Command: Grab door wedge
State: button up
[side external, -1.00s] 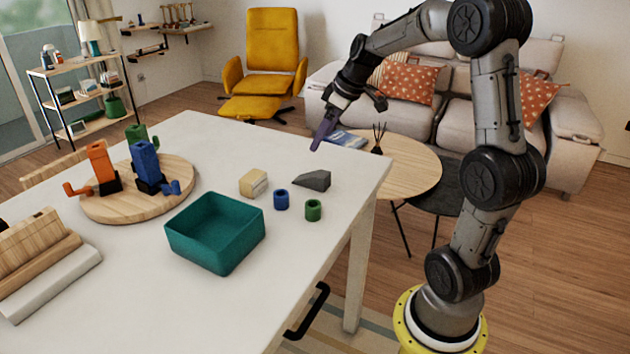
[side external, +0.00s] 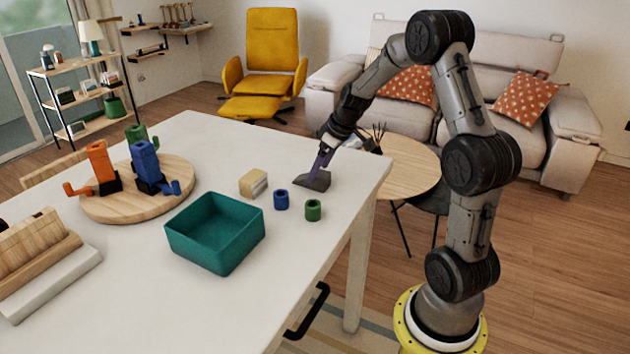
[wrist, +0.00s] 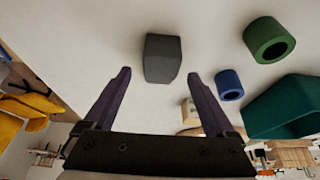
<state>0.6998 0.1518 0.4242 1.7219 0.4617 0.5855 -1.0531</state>
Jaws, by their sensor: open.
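The dark grey door wedge (side external: 313,181) lies on the white table (side external: 170,290) near its right edge. In the wrist view the wedge (wrist: 162,58) shows ahead of and between the two purple fingertips. My gripper (side external: 321,168) is open and low over the wedge in the side view, its fingers overlapping part of it. In the wrist view my gripper (wrist: 160,75) has nothing between its fingers at their tips. I cannot tell whether a finger touches the wedge.
A blue ring (side external: 281,200), a green ring (side external: 313,210) and a wooden block (side external: 253,183) stand close by. A teal bin (side external: 215,233) is nearer the camera. A round board (side external: 110,208) with coloured figures stands left. The table's right edge is near.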

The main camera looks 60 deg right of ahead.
jog(key=shift+x, duration=1.8)
jog(key=shift+w, duration=0.1)
jog(key=shift+r, duration=0.1)
grip_shut()
